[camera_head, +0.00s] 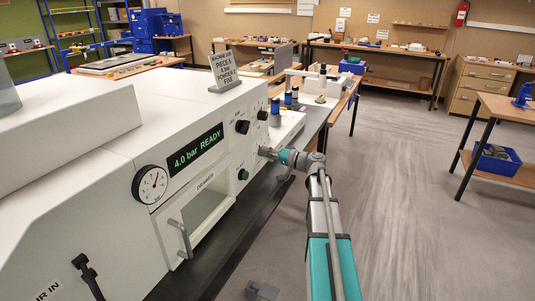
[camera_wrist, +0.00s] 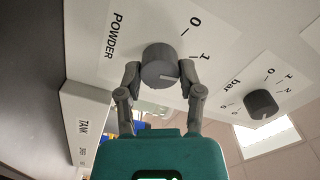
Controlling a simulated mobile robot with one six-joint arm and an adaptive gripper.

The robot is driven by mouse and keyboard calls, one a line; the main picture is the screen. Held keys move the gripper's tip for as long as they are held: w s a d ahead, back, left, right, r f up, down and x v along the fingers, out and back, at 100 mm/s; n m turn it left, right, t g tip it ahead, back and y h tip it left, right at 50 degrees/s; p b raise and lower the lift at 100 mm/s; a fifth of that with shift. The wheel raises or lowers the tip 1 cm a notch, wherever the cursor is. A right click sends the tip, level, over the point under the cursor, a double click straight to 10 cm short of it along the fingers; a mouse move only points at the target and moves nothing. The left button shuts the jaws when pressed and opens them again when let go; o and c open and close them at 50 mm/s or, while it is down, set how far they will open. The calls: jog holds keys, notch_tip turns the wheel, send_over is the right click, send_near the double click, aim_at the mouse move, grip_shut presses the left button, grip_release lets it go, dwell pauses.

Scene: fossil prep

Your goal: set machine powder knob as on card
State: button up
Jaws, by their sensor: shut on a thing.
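The powder knob (camera_wrist: 159,66) is a grey round knob on the white machine panel, beside the word POWDER. My gripper (camera_wrist: 160,72) is shut on it, one finger on each side. The 0 and 1 marks show; any further marks there are hidden by the finger. In the head view my gripper (camera_head: 266,152) reaches the machine front and hides the knob. The card (camera_head: 223,71) stands on the machine; its small print seems to read piece 6, powder 2, fine.
The bar knob (camera_wrist: 261,104) sits close to the right of my gripper. The machine's display (camera_head: 196,146) reads 4.0 bar READY, with a gauge (camera_head: 150,184) beside it. A green button (camera_head: 243,174) and drawer handle (camera_head: 181,238) are nearby. The floor (camera_head: 400,190) to the right is clear.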

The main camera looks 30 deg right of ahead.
jog(key=m, duration=0.3)
jog(key=shift+d+m, duration=0.1)
jog(key=shift+m, duration=2)
jog(key=o, duration=1.1)
jog(key=shift+o, duration=0.2)
jog(key=shift+s, duration=0.1)
jog(key=v, duration=1.1)
jog(key=shift+s+d, duration=0.3)
